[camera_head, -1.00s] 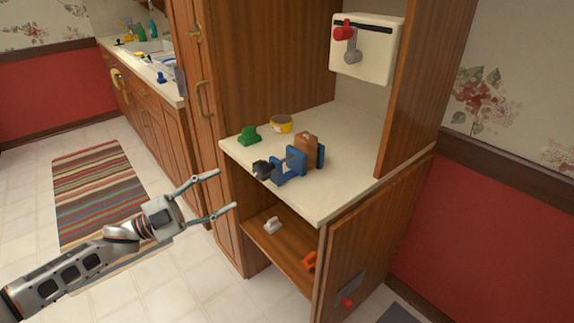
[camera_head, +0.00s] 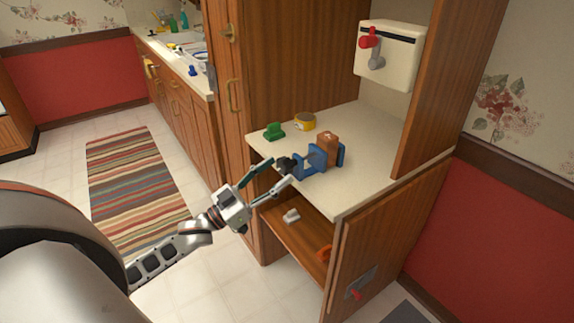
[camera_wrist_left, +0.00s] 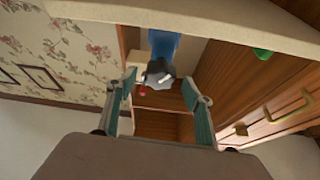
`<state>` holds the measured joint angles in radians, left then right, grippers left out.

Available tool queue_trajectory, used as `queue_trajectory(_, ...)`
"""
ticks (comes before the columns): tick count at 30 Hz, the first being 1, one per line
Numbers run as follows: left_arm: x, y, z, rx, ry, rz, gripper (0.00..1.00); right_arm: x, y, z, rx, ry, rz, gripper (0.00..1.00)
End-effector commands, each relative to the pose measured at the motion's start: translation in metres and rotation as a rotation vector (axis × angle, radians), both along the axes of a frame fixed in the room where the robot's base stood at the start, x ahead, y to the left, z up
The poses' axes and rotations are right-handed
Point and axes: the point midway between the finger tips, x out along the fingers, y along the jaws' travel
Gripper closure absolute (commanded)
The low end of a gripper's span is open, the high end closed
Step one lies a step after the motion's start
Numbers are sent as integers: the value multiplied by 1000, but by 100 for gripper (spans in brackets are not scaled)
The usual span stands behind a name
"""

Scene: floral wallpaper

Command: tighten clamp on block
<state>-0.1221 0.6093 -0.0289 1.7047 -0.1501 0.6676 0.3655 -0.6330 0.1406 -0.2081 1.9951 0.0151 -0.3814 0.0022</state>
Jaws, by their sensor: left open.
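The blue clamp (camera_head: 312,158) sits near the front-left edge of the counter, around the brown block (camera_head: 327,147). Its dark handle (camera_head: 286,163) points towards my left gripper. The left gripper (camera_head: 279,171) is open and empty, its fingertips close to the handle at the counter's edge. In the left wrist view the blue clamp (camera_wrist_left: 164,44) and its grey handle (camera_wrist_left: 158,72) appear between the open fingers (camera_wrist_left: 159,80); I cannot tell whether they touch. The block is not clear there. My right gripper is not in view.
A green object (camera_head: 274,131) and a yellow roll (camera_head: 305,122) stand behind the clamp on the counter (camera_head: 370,130). A white box with a red lever (camera_head: 388,52) hangs above. The shelf below holds a white object (camera_head: 291,216) and an orange one (camera_head: 324,253).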

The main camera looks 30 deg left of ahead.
Motion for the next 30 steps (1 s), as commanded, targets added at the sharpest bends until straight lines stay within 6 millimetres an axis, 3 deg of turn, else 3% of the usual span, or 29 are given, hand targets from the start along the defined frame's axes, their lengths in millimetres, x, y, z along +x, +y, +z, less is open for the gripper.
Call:
queue_trajectory(7,25,-11,13,1,-3,0,48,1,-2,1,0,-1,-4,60)
queue_trajectory(18,30,-14,14,2,0,0,48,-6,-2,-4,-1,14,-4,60)
queue_trajectory(23,30,-14,14,1,0,-1,87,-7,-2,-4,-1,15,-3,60)
queue_trajectory(30,30,-13,12,73,-28,-1,87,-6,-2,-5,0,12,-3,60)
